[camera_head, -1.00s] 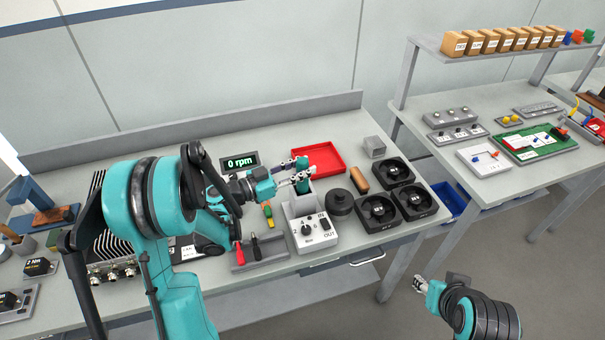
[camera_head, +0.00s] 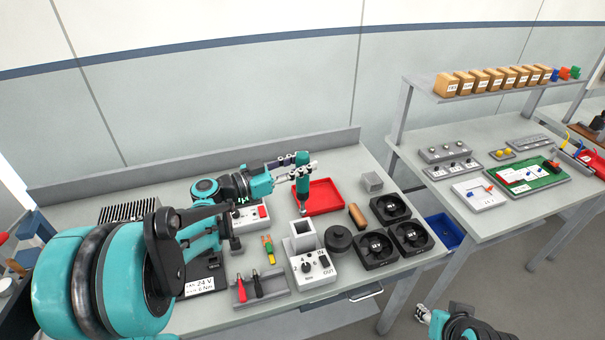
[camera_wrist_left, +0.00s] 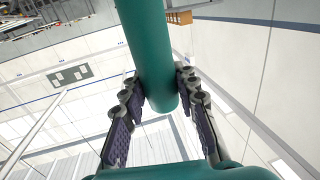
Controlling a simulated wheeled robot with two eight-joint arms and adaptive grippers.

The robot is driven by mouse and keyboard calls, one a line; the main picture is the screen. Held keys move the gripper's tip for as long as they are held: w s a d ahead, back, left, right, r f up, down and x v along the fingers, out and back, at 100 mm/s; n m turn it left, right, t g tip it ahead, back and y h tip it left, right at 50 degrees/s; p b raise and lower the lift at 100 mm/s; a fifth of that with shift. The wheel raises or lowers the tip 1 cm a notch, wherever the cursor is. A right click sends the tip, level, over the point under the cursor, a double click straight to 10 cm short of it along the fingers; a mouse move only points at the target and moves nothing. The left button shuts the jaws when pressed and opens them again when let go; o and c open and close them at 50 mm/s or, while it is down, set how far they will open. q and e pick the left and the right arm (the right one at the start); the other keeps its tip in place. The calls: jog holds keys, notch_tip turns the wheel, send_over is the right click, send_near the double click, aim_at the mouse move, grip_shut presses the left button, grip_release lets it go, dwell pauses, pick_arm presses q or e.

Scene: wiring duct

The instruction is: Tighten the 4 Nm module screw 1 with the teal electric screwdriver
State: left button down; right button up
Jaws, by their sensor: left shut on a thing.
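My left gripper (camera_head: 298,170) is shut on the teal electric screwdriver (camera_head: 302,187), which it holds upright above the bench, its lower tip in front of the red tray. In the left wrist view the screwdriver (camera_wrist_left: 150,50) is a thick teal cylinder between the two dark-padded fingers (camera_wrist_left: 152,105). The square grey holder (camera_head: 304,236) below it stands open and empty. A dark module with a white label reading 24 V (camera_head: 200,285) lies partly behind my left arm. I cannot make out a 4 Nm module or its screw 1. My right gripper (camera_head: 423,312) is low, away from the bench; its jaws are too small to read.
A red tray (camera_head: 330,207) lies behind the holder. Screwdrivers sit in a rack (camera_head: 262,297) in front. A second bench with a shelf (camera_head: 505,75) is further right.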

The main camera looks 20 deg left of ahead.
pick_arm(q)
jog(key=shift+r, duration=0.85)
notch_tip(320, 180, up, 11)
jog(key=p, duration=0.9)
jog(key=shift+r, duration=0.1)
